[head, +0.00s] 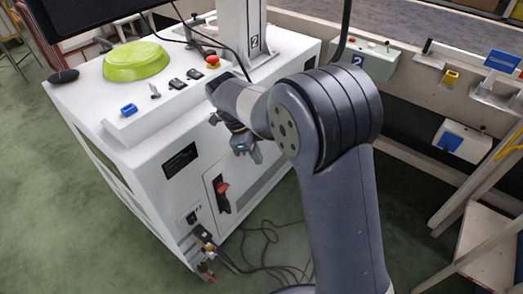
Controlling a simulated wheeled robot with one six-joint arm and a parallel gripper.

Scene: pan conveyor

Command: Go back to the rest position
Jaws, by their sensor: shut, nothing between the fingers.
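My arm rises from the bottom of the head view, bends at a large dark joint and reaches left. My gripper (243,146) is at its end, in front of the near upper side of a white cabinet. The gripper is small here and partly hidden by its own wrist. It is shut and holds nothing. A lime-green round pan-like thing (136,61) lies on the cabinet top, apart from the gripper and to its left.
The white cabinet (135,140) carries a red button (212,61), a blue piece (129,109) and small dark parts. Cables (265,250) lie on the floor before it. A low wall with small boxes runs along the right. Green floor is clear at lower left.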

